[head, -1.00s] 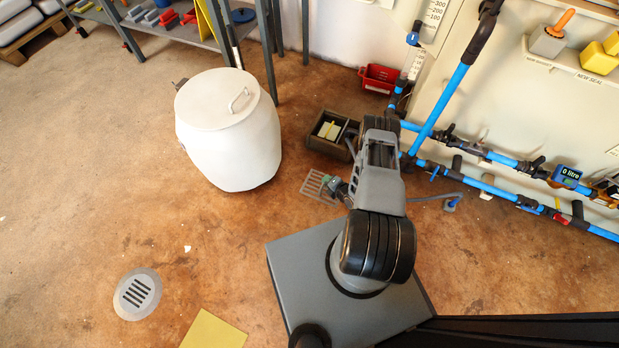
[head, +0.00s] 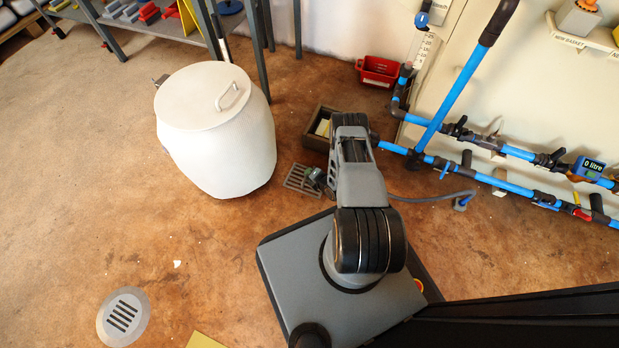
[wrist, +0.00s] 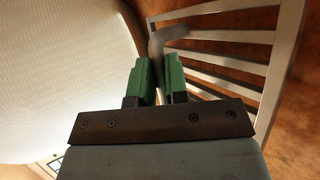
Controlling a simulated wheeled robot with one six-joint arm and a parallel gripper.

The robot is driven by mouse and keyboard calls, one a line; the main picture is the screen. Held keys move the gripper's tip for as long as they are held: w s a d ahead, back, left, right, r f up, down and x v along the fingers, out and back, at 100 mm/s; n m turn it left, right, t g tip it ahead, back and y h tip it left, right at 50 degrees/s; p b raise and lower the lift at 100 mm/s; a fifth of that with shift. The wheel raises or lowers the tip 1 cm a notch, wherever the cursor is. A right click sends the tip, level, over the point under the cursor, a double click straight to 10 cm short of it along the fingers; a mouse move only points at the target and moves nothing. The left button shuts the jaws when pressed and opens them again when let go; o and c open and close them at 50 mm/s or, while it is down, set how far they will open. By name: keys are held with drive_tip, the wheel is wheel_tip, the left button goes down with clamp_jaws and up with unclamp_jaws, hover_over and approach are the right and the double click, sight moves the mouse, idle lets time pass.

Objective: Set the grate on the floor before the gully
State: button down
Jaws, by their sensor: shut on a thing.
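The grate (head: 302,180) is a grey slatted plate low over or on the brown floor in the head view, right of the white barrel. I cannot tell if it touches the floor. Its pale slats (wrist: 225,60) fill the right of the wrist view. My gripper (head: 316,178) is at the grate's right side; its green fingers (wrist: 159,80) are shut on the grate, at a blurred grey part. A dark open box-like frame (head: 314,141) with something pale yellow inside, perhaps the gully, lies just behind the grate, partly hidden by my arm.
The white barrel (head: 214,130) stands close left of the grate. Blue pipes (head: 445,108) run along the wall at right, with a grey hose (head: 425,197) near the floor. A red bin (head: 378,71) is at the wall. A round slotted drain (head: 123,316) lies front left, amid open floor.

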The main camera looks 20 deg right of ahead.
wheel_tip(320, 180, down, 3)
drive_tip(key=shift+d+f+b, duration=0.1)
drive_tip(key=shift+b, duration=0.85)
drive_tip(key=c, duration=1.1)
unclamp_jaws()
